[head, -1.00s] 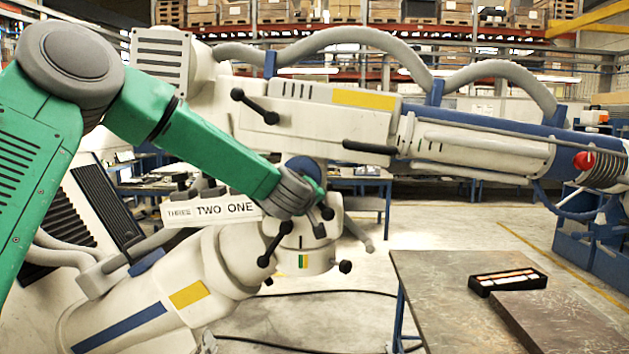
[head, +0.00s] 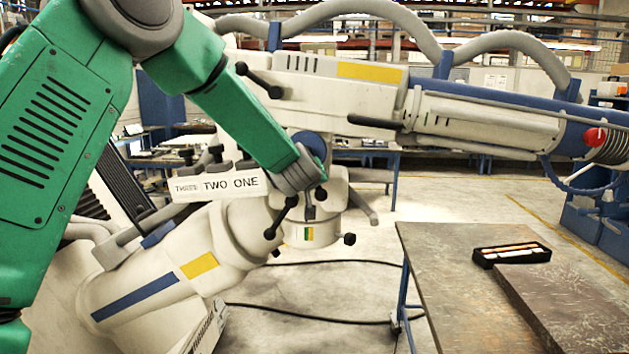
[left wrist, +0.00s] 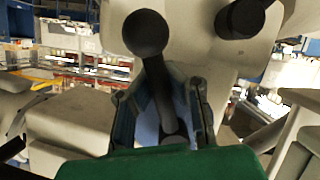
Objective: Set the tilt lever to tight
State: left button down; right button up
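The white microscope arm carries several black levers with ball ends. One lever (head: 281,218) slants on the lower joint, beside a small green and yellow mark (head: 308,234). I cannot tell for certain which one is the tilt lever. My left gripper (head: 314,203) is just right of this slanted lever in the head view. In the left wrist view, a ball-ended black lever (left wrist: 158,80) runs up between the two fingers of my left gripper (left wrist: 163,108). The fingers stand apart on either side of it, with gaps visible. The lever's base is partly hidden. My right gripper is out of view.
Another black lever (head: 258,80) and a long dark handle (head: 375,122) are on the upper arm. A second black knob (left wrist: 240,18) is close by in the wrist view. A metal table (head: 445,265) with a black tray (head: 511,254) stands at right.

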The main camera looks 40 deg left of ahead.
pick_arm(q)
jog(key=shift+s+d+f, duration=0.15)
jog(key=shift+d+f, duration=0.05)
jog(key=shift+f, duration=0.3)
jog(key=shift+s+d+f, duration=0.15)
jog(key=shift+f, duration=0.3)
jog(key=c, duration=1.7)
grip_release()
jog(key=shift+o, duration=1)
jog(key=shift+s+r, duration=0.1)
jog(key=shift+r, duration=0.1)
jog(key=shift+s+d+r, duration=0.1)
jog(key=shift+d+r, duration=0.2)
jog(key=shift+r, duration=0.05)
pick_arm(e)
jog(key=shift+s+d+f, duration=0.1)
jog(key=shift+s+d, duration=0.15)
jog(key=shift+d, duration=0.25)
